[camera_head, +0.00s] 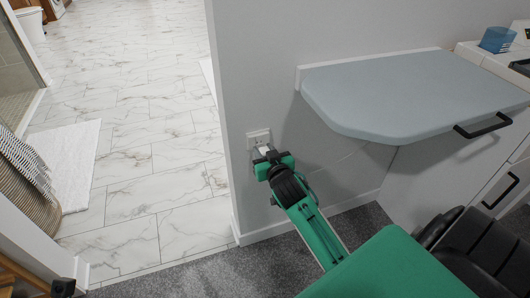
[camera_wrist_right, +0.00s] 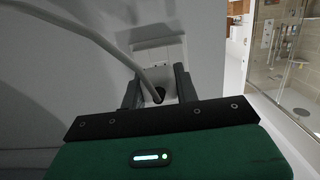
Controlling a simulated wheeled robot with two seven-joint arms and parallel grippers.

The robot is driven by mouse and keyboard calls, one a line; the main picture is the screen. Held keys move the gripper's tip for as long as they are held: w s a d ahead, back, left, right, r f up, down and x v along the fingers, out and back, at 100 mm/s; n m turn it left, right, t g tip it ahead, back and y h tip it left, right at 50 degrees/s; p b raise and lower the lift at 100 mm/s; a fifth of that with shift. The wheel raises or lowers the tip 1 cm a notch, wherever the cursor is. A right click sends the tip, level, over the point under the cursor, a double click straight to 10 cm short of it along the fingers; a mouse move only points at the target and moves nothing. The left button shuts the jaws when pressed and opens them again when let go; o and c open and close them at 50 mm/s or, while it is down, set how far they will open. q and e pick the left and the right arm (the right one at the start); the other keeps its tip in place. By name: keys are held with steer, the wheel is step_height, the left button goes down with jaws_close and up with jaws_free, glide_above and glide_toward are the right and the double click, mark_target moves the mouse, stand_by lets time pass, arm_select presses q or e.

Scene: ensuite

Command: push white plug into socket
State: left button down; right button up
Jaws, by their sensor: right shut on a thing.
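The white wall socket (camera_head: 258,137) is low on the grey wall near its corner in the head view. In the right wrist view the socket (camera_wrist_right: 158,50) is straight ahead, just beyond the fingertips. My right gripper (camera_head: 266,154) is at the socket, shut on the white plug (camera_head: 264,149). In the right wrist view the plug (camera_wrist_right: 161,88) sits between the two dark fingers, with its grey cable (camera_wrist_right: 110,47) running off to the upper left. The plug is at or very close to the socket face; its pins are hidden, so I cannot tell how far in they are. My left gripper is not seen.
A grey-blue counter (camera_head: 410,90) with a black handle juts out to the right above my right arm. The wall corner and white skirting (camera_head: 310,217) are close to the socket. Marble-tiled floor (camera_head: 150,130) lies open to the left, with a white mat (camera_head: 70,160) and a basket (camera_head: 35,200).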

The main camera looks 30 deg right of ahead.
steer(key=shift+x, duration=0.75)
steer(key=o, duration=1.1)
steer(key=shift+w+r, duration=0.1)
steer(key=shift+r, duration=0.05)
steer(key=shift+c, duration=0.2)
steer(key=p+v, duration=0.2)
steer(key=v, duration=1.2)
steer(key=shift+d, duration=0.1)
